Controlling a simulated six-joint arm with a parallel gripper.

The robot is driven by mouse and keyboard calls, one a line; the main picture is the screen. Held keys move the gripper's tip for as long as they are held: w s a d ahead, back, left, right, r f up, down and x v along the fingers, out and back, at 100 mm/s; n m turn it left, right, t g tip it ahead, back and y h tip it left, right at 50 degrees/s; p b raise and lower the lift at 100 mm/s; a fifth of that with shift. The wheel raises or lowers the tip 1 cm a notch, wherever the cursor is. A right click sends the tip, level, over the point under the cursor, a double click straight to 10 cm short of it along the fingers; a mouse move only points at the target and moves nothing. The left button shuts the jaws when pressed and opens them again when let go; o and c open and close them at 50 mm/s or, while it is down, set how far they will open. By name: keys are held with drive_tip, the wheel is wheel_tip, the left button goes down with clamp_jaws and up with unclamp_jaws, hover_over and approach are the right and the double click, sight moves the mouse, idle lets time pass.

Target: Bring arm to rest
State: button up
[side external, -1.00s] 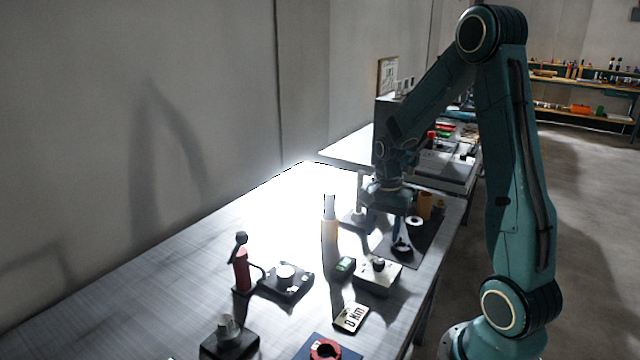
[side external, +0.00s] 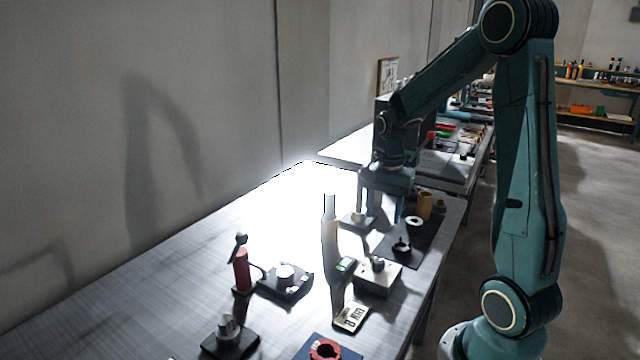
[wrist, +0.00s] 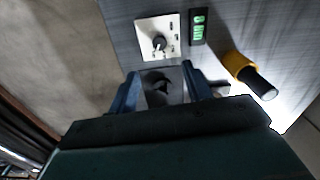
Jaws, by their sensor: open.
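My gripper (side external: 385,208) hangs from the arm above the far part of the workbench (side external: 190,250), pointing down. Its fingers are apart and nothing shows held between them. In the wrist view, my gripper (wrist: 162,85) shows two blue-grey fingers spread to either side of a dark round part (wrist: 158,86). That part appears to be on the bench beneath, though its height is hard to judge. In the side view, a dark mat (side external: 420,247) lies by the gripper, with a small black part (side external: 401,247), a ring-shaped roll (side external: 414,222) and a yellow-brown cylinder (side external: 425,204) on it.
A pale box with a knob (side external: 377,277) and a green display (side external: 345,265) stand nearer the camera. A tall bottle-like cylinder (side external: 330,225) stands left of the gripper. A red-handled tool (side external: 242,268) stands farther left. The bench along the wall is clear.

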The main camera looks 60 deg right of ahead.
drive_tip(key=s+a+r+n+t, duration=0.2)
drive_tip(key=a+r+n, duration=0.65)
drive_tip(key=a, duration=0.25)
drive_tip(key=s+a+r+n+t, duration=0.3)
drive_tip(key=s+a+r+n, duration=0.1)
drive_tip(key=s+a+n, duration=0.4)
drive_tip(key=shift+s+a+t, duration=0.3)
drive_tip(key=shift+s+a, duration=0.35)
drive_tip(key=shift+a, duration=0.1)
